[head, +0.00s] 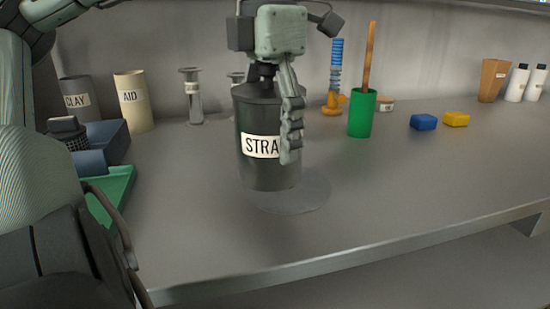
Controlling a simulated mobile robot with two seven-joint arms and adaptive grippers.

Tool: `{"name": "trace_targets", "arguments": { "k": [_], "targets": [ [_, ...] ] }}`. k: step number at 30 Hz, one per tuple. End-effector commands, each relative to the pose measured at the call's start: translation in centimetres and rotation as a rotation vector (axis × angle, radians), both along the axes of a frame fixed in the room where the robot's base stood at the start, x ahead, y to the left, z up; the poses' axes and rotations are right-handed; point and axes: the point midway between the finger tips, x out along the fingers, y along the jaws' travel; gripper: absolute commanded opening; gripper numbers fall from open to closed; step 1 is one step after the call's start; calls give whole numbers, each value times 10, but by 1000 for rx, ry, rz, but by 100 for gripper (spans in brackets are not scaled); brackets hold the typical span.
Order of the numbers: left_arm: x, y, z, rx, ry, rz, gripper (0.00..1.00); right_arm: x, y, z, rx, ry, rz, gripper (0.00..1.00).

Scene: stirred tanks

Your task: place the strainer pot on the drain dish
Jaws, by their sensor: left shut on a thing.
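The strainer pot (252,118) is a dark grey cylinder with a white label reading "STRA", partly covered by a finger. It is upright in the middle of the head view. My left gripper (290,140) comes down from above and is shut on the pot, with a jointed finger along its right front side. A flat round grey patch (308,195), which looks like the drain dish, lies on the bench under the pot and extends to its right and front. I cannot tell whether the pot's base touches it. My right gripper is out of view.
At left stand the CLAY (80,97) and AID (132,98) containers, a blue block (100,140) and a green tray (118,185). A green cup (361,113) with a stick, blue (423,122) and yellow (456,119) blocks stand right. The front right bench is clear.

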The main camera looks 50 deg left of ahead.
Motion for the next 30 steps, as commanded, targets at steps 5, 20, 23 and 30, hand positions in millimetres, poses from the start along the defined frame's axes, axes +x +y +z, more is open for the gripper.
{"name": "trace_targets", "arguments": {
  "k": [5, 20, 23, 30],
  "targets": [
    [16, 7, -10, -1, 1, 0, 42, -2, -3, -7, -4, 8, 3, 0],
    [17, 8, -51, 1, -2, 1, 42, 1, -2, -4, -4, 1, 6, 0],
    [17, 8, -51, 1, -2, 1, 42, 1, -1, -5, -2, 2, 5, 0],
    [17, 8, -54, 0, -1, 1, 77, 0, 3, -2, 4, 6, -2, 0]
  ]
}}
